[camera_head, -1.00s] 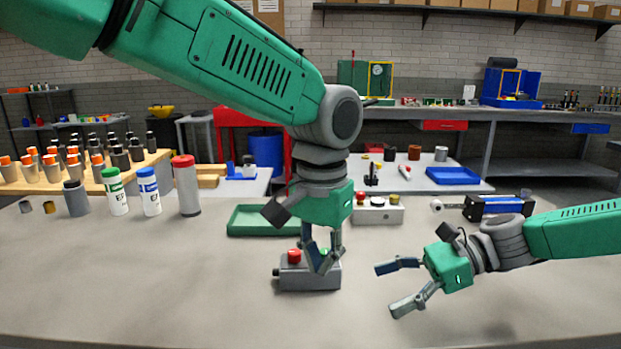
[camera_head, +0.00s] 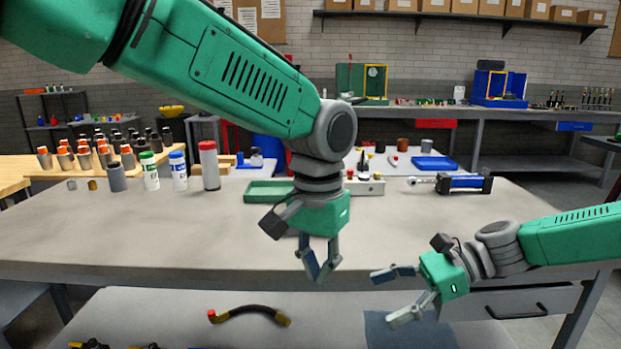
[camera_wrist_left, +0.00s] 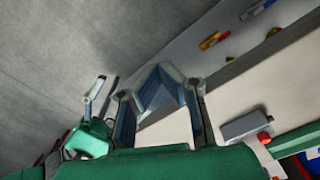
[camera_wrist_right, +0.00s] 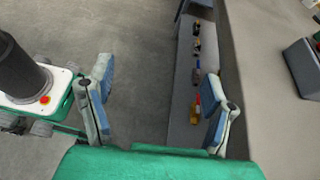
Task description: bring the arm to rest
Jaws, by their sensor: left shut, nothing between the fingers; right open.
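My left arm reaches in from the upper left, and its green gripper (camera_head: 318,277) hangs fingers down in front of the table's front edge. Its fingers are shut with nothing between them; they also show in the left wrist view (camera_wrist_left: 160,88). My right gripper (camera_head: 384,298) reaches in from the right, fingers pointing left, open and empty. It is in front of the table, and its spread fingers show in the right wrist view (camera_wrist_right: 155,100).
The grey table (camera_head: 130,235) carries several bottles at left, a green tray (camera_head: 268,190) and a blue-black cylinder (camera_head: 463,183). A lower shelf holds a black hose (camera_head: 250,311). A drawer (camera_head: 520,308) is near my right arm. Floor shows below both wrists.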

